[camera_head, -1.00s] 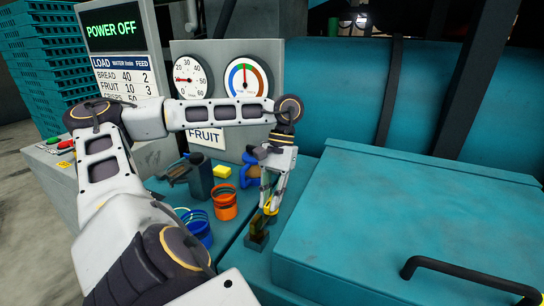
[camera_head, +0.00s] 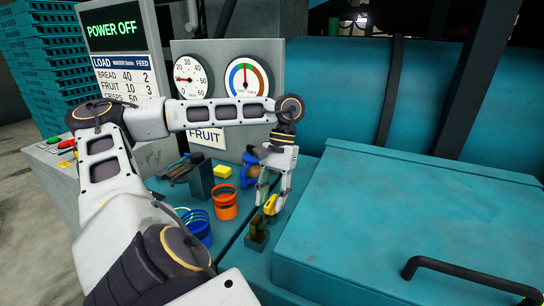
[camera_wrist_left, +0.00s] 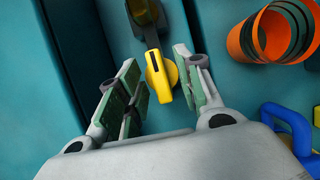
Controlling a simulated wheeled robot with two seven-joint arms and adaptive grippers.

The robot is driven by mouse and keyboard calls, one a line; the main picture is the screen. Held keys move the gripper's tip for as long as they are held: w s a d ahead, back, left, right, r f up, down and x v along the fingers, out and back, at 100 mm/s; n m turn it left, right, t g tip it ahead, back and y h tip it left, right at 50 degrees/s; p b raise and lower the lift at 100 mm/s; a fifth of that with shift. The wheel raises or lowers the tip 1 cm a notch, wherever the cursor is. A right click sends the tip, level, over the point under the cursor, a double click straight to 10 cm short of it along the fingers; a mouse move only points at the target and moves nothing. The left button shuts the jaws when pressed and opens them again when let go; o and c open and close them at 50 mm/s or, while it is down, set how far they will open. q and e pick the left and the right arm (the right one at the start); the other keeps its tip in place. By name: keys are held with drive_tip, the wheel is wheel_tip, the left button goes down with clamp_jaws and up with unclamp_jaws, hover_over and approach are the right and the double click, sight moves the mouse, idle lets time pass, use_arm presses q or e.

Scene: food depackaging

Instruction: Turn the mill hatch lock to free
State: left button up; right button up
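The hatch lock is a yellow round knob with a bar handle (camera_head: 270,205), beside the teal mill hatch lid (camera_head: 420,215). In the left wrist view the yellow knob (camera_wrist_left: 158,78) shows its bar pointing down the picture, towards my gripper. A black strip runs from it up to a dark bracket (camera_wrist_left: 146,12), also seen in the head view (camera_head: 256,238). My left gripper (camera_head: 273,198) points down over the knob with its fingers apart. In the wrist view its green-padded fingers (camera_wrist_left: 155,68) stand either side of the knob, with visible gaps. My right gripper is not in view.
An orange coil (camera_head: 225,203), a blue coil (camera_head: 196,226), a yellow block (camera_head: 222,171) and a blue-handled item (camera_head: 249,170) stand left of the gripper. A black handle (camera_head: 465,274) sits on the lid. A panel (camera_head: 112,32) reads POWER OFF.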

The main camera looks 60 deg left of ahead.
use_arm(q)
drive_tip(key=v, duration=0.7)
drive_tip(key=shift+r, duration=0.3)
idle(0.7)
drive_tip(key=shift+w+a+r, duration=0.2)
drive_tip(key=shift+r, duration=0.15)
drive_tip(key=shift+w+r, duration=0.15)
drive_tip(key=shift+r, duration=0.15)
drive_tip(key=shift+w+r, duration=0.1)
drive_tip(key=shift+r, duration=0.1)
drive_tip(key=shift+v, duration=1.2)
